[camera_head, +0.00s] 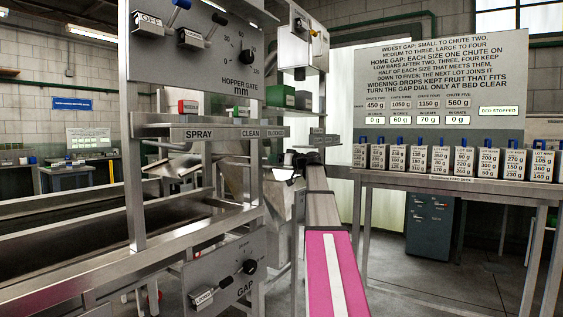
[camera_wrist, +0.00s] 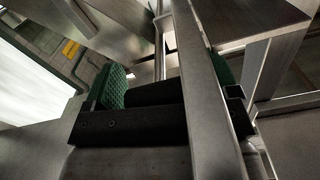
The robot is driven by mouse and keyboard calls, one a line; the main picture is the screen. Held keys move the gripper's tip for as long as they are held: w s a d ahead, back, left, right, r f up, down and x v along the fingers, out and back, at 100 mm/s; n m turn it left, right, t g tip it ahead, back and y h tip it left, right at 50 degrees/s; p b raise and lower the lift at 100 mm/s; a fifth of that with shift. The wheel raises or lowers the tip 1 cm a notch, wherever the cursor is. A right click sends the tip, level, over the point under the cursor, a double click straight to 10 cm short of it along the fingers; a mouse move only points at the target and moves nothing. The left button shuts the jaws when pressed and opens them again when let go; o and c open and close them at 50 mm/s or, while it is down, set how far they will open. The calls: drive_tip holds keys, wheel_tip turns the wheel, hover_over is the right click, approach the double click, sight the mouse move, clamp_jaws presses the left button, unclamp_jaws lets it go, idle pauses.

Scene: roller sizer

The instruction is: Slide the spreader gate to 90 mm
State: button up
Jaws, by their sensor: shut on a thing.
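In the wrist view, my gripper (camera_wrist: 168,82) has green-padded fingers, one to each side of a long grey metal bar (camera_wrist: 192,100). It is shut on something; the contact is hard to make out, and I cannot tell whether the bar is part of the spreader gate. In the head view, my gripper (camera_head: 298,160) is at the end of my arm, beside the sizer's metal frame (camera_head: 135,120). Its fingers are too small and dark to read there. No spreader gate or millimetre scale for it can be made out clearly.
The hopper gate dial (camera_head: 245,57) is at upper left and the gap dial (camera_head: 249,267) at lower left. A lever tagged OFF (camera_head: 150,20) is at the top. Several labelled boxes stand on the right table (camera_head: 450,183) under a notice board (camera_head: 440,75) reading bed stopped.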

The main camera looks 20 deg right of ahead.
drive_tip(key=o, duration=1.1)
drive_tip(key=shift+o, duration=0.2)
drive_tip(key=v, duration=1.1)
